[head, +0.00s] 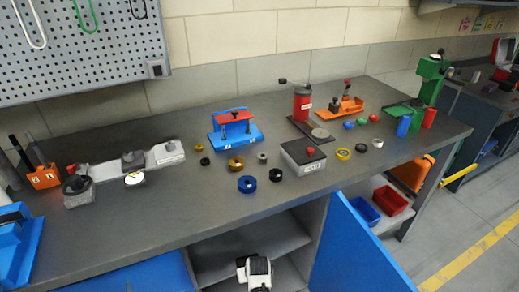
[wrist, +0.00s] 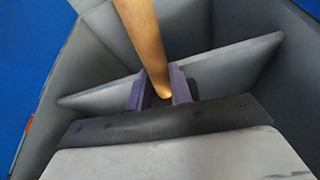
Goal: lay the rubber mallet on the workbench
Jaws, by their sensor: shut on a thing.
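In the wrist view my gripper (wrist: 158,92) is shut on a tan wooden handle (wrist: 142,40), which I take to be the rubber mallet's. The handle runs up out of the top of that view, and no mallet head shows. The handle is in front of a grey cabinet interior with a shelf. In the head view my white arm shows low at the cabinet opening, and neither jaws nor mallet can be made out there. The workbench (head: 190,208) has a dark grey top, above and behind my arm.
The cabinet's blue door (head: 355,245) stands open to the right of my arm. A grey shelf (wrist: 225,65) crosses the interior. On the bench, a blue ring (head: 247,184), a grey box (head: 303,158) and a blue fixture (head: 235,135) stand among several small parts. The front left-middle top is clear.

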